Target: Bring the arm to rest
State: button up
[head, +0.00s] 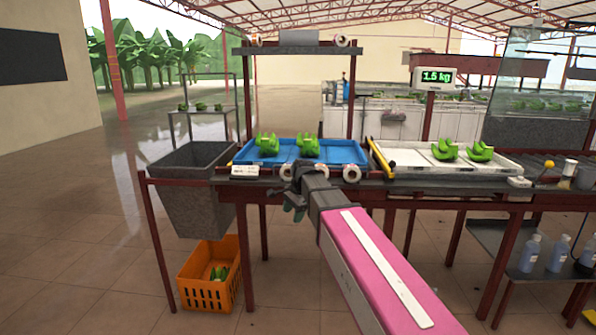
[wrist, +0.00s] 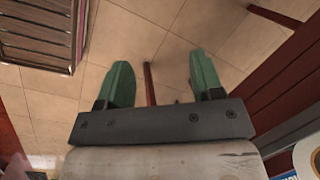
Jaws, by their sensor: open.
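My gripper (head: 292,205) hangs at the front edge of the work table, below the blue tray, partly hidden by my pink and grey arm, which reaches in from the lower right. In the wrist view its two green fingers (wrist: 163,82) stand wide apart with nothing between them. Tiled floor (wrist: 140,38) shows beyond the fingers.
A blue tray (head: 350,158) and a white tray (head: 400,163) each hold two green banana clusters. A grey bin (head: 190,190) stands left, above an orange crate (head: 210,293) with green fruit. Bottles (head: 530,253) stand on a low right shelf. Floor at left is open.

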jog(key=s+d+f+n+h, duration=0.1)
jog(key=s+d+f+n, duration=0.4)
jog(key=s+d+f, duration=0.3)
jog(key=s+d+f+n+h, duration=0.1)
jog(key=s+d+f+n, duration=0.5)
jog(key=s+d+f, duration=0.3)
jog(key=d+f, duration=0.4)
jog(key=f, duration=0.1)
jog(key=shift+f+g, duration=0.15)
jog(key=shift+g, duration=0.25)
